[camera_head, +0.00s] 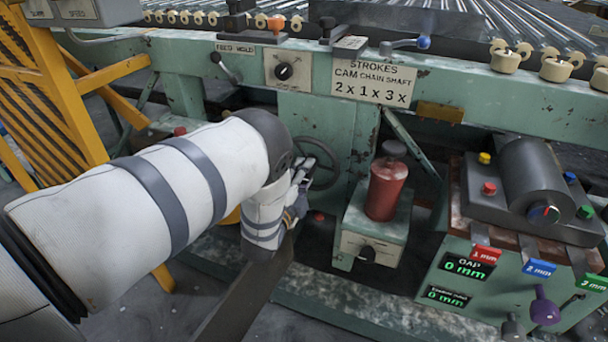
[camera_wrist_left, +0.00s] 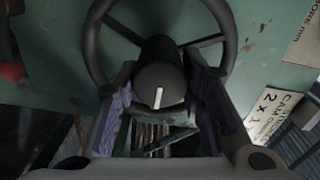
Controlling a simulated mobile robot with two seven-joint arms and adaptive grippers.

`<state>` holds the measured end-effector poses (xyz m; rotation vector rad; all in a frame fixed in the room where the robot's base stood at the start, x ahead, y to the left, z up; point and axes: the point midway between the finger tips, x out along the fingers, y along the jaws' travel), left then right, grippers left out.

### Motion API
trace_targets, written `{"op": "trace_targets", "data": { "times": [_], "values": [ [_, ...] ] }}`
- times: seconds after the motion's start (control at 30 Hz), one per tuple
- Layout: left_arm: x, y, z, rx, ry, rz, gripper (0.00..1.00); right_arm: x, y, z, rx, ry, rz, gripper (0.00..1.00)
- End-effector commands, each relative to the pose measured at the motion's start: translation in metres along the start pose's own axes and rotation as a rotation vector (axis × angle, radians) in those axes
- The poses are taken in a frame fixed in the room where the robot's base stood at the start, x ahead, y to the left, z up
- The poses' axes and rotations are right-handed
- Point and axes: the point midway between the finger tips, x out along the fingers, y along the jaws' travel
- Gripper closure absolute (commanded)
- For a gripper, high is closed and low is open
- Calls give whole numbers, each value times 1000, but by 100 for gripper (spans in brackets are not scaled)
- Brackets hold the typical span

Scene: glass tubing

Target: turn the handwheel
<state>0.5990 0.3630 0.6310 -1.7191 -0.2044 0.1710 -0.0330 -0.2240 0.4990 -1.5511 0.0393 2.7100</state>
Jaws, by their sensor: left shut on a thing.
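The handwheel (camera_head: 336,168) is a dark spoked wheel on the green machine's upright, partly hidden behind my left arm and gripper. In the left wrist view its dark rim (camera_wrist_left: 231,40) and spokes surround a black round hub (camera_wrist_left: 158,72) with a white line on its face, pointing down in the picture. My left gripper (camera_head: 300,182) is at the wheel's lower left in the head view. In the wrist view its two purple-padded fingers (camera_wrist_left: 162,92) stand on either side of the hub, shut on it. My right gripper is out of view.
A red cylinder (camera_head: 385,188) on a green box stands just right of the wheel. A green console (camera_head: 460,268) with coloured buttons is further right. A yellow guard frame (camera_head: 62,100) stands left. A small lever (camera_head: 226,68) and dial (camera_head: 284,71) sit above.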

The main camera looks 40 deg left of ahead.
Motion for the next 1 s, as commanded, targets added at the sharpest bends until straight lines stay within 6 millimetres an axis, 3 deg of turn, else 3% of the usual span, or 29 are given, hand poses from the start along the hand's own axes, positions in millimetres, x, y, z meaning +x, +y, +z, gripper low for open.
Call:
{"op": "trace_targets", "data": {
  "times": [0.27,0.3,0.4,0.73,1.0],
  "values": [
    [-1,0,3,2,-7,2,100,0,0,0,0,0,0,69],
    [-1,0,3,2,-7,2,60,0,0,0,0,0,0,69],
    [-1,0,3,1,-6,2,44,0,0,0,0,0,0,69],
    [-7,1,1,0,-3,3,44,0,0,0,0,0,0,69],
    [-75,1,1,2,-4,6,44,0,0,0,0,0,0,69]
  ]
}}
